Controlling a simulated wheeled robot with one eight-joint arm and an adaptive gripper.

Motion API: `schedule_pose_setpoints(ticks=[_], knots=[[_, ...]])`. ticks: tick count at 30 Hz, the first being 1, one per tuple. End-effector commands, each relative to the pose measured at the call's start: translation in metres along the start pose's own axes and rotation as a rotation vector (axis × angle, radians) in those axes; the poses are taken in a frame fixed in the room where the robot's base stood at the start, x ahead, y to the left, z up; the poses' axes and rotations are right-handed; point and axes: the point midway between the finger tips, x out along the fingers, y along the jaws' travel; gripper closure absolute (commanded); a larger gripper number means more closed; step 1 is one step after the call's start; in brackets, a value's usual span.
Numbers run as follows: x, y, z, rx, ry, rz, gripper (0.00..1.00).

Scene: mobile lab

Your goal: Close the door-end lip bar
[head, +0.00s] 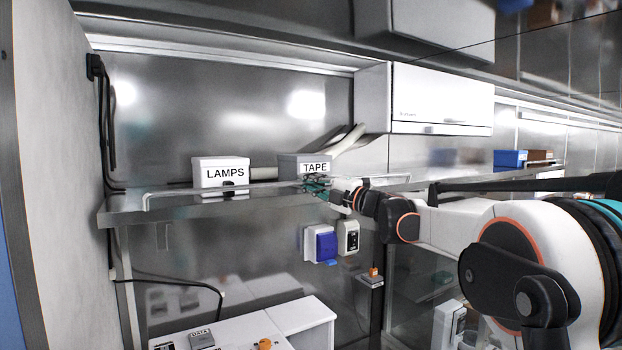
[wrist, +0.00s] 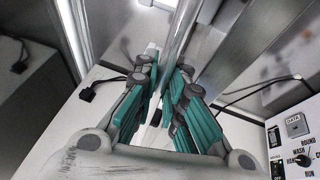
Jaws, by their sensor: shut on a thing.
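The lip bar (head: 250,186) is a thin pale rail along the front of the steel shelf (head: 205,207). Its left end bends down near the shelf's left end. My gripper (head: 316,184) is at the bar in front of the TAPE box. In the wrist view, the teal finger pads of my gripper (wrist: 166,95) stand on both sides of a shiny bar (wrist: 178,35) and are closed on it. The pads hide the part of the bar between them. I cannot tell whether the bar is latched.
A white LAMPS box (head: 220,173) and a grey TAPE box (head: 301,165) stand on the shelf behind the bar. A white cabinet (head: 441,98) hangs above right. A blue box (head: 510,158) sits farther right. A tall panel (head: 62,150) bounds the left side.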

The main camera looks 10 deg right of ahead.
Motion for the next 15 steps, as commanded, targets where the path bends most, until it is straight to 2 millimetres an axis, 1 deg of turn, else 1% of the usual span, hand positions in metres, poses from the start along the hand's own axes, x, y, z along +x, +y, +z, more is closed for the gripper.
schedule_pose_setpoints(ticks=[1, 9, 15], knots=[[0.003, 0.006, 0.001, 0.015, 0.000, -0.039, 1.00], [0.011, 0.004, 0.004, 0.094, 0.000, -0.229, 1.00], [0.014, 0.002, 0.005, 0.131, 0.001, -0.321, 1.00]])
